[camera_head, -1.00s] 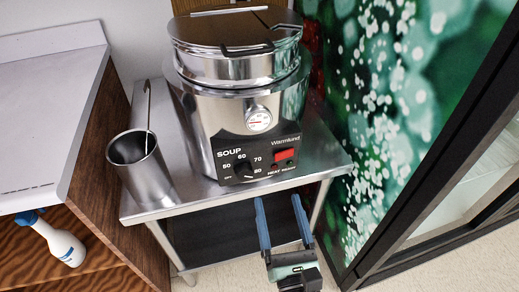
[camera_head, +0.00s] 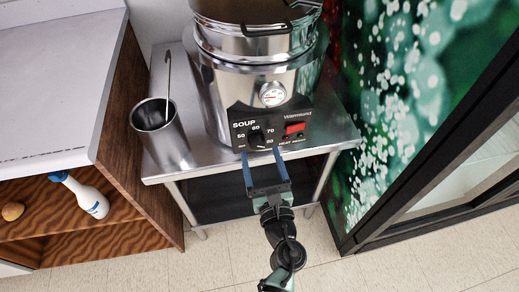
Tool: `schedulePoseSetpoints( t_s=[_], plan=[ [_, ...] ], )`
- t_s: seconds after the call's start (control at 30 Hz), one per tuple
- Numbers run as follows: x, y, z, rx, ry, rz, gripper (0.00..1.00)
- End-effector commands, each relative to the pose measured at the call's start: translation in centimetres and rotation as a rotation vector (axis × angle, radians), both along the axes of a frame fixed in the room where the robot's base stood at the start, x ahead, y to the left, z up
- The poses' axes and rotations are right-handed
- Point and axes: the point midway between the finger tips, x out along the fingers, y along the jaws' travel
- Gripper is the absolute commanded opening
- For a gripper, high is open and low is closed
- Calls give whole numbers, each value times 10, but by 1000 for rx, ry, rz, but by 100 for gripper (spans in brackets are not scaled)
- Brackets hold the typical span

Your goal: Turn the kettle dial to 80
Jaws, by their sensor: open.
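The soup kettle (camera_head: 232,95) is a shiny steel pot with a lid and a round gauge, standing on a steel stand. Its black control panel (camera_head: 293,115) reads SOUP and faces me. The dark dial (camera_head: 260,137) sits at the panel's lower left, ringed by numbers such as 50, 60 and 70. I cannot make out where its pointer stands. My gripper (camera_head: 261,153) is open and empty, its two blue fingers pointing up at the panel. The fingertips are at the panel's lower edge, one to each side of the dial in the picture. I cannot tell whether they touch it.
A red display (camera_head: 295,128) is on the panel's right. A steel cup (camera_head: 162,135) with a ladle handle stands left of the kettle on the stand (camera_head: 190,170). A green patterned wall is at right.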

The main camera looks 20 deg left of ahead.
Motion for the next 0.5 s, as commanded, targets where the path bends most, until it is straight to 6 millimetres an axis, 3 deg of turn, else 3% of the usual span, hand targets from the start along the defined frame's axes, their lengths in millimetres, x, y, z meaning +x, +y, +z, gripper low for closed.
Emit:
schedulePoseSetpoints(
  t_s=[0.2,0.5],
  plan=[
    [17,12,0,1,0,0,80],
    [19,13,0,2,1,-1,80]
  ],
)
